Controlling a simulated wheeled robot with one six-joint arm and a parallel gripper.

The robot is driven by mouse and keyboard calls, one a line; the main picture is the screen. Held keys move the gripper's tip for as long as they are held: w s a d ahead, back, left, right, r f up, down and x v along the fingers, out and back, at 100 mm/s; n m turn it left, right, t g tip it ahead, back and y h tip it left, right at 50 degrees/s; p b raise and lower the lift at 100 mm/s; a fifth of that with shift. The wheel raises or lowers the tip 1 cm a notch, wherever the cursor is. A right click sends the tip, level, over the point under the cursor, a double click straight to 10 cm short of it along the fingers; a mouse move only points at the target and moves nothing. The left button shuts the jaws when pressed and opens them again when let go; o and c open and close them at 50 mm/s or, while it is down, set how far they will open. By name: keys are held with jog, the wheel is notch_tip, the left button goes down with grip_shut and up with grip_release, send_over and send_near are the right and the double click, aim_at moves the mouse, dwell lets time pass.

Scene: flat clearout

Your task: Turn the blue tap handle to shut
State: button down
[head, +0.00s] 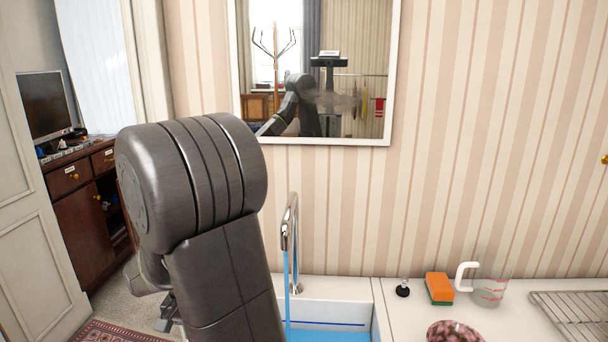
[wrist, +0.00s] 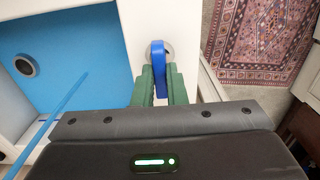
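The blue tap handle (wrist: 158,58) stands out from a round metal base on the white counter beside the sink, in the wrist view. My gripper (wrist: 160,82) has its green fingers one on each side of the handle, close against it with no clear gap, so it looks shut on the handle. In the head view my arm hides the handle and gripper. The chrome spout (head: 291,222) pours a blue stream of water (head: 287,292). The sink (head: 334,285) holds blue water (head: 330,336), and the wrist view shows its drain (wrist: 24,66).
Right of the sink are a black stopper (head: 403,290), a sponge (head: 439,286), a measuring jug (head: 489,290), a pinkish bowl (head: 455,332) and a wire rack (head: 575,312). A mirror (head: 315,142) hangs on the wall. A patterned rug (wrist: 258,40) lies on the floor.

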jog(key=m, duration=0.4)
jog(key=shift+m, duration=0.3)
jog(key=m, duration=0.4)
jog(key=shift+p, duration=0.35)
jog(key=shift+m, duration=0.3)
jog(key=m, duration=0.4)
jog(key=shift+m, duration=0.3)
